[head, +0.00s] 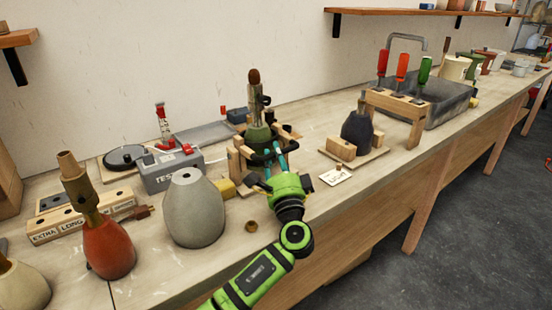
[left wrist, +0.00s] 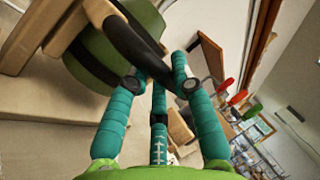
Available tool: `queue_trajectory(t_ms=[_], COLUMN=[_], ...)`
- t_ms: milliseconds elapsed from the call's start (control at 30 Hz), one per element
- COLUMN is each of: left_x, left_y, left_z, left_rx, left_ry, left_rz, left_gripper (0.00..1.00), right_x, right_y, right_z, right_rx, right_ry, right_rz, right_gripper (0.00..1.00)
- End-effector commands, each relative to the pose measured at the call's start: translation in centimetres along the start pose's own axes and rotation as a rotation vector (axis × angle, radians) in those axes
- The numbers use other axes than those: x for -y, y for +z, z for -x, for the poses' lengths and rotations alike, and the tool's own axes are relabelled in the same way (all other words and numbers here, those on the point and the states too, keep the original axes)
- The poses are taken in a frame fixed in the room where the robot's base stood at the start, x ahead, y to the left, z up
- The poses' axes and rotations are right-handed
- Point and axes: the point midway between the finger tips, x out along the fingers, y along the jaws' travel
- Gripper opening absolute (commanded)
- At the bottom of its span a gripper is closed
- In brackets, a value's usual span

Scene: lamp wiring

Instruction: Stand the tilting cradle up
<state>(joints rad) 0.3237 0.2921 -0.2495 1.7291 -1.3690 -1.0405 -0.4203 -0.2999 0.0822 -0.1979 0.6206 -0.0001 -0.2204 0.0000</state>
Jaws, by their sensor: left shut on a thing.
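The tilting cradle (head: 236,166) is a wooden frame on the bench, near the middle of the head view. It carries a green lamp body (head: 258,134) with a brown-tipped neck pointing up, so it looks about upright. A dark curved bar (head: 257,160) runs across the front of the body. My left gripper (head: 278,158) has its teal fingers closed on this bar from the front right. In the left wrist view the dark bar (left wrist: 138,48) passes between the fingertips, against the green body (left wrist: 97,60). The fingers and arm hide part of the cradle's lower right. My right gripper is not in view.
A grey vase-shaped body (head: 194,208), a red one (head: 107,245) and a tester box (head: 170,170) stand left of the cradle. A dark body in a wooden stand (head: 340,150) and a screwdriver rack (head: 398,103) stand right. A small brass ring (head: 251,226) lies in front.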

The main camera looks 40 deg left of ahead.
Motion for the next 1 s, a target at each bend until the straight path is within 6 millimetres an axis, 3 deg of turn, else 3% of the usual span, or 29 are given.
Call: queue_trajectory(t_ms=[33,567,600,633,667,1000], left_x=[-0.66,-0.63,-0.63,-0.62,-0.59,-0.29], left_y=[0.08,0.18,0.19,0.18,0.17,0.06], left_z=[0.06,-0.01,-0.02,-0.02,-0.01,0.16], left_rx=[0.003,0.006,0.006,0.006,0.005,0.003], left_ry=[0.012,0.012,0.012,0.011,0.011,0.004], left_rz=[-0.002,-0.003,-0.003,-0.003,-0.003,-0.002], left_gripper=[0.00,0.00,0.31,0.43,0.48,0.48], right_x=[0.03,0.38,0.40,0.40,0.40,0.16], right_y=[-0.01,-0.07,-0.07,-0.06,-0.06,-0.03], right_z=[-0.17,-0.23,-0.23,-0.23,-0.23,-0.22], right_rx=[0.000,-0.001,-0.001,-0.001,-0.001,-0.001], right_ry=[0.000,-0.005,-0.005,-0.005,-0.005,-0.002], right_rz=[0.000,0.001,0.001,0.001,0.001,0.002], right_gripper=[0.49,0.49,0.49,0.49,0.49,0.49])
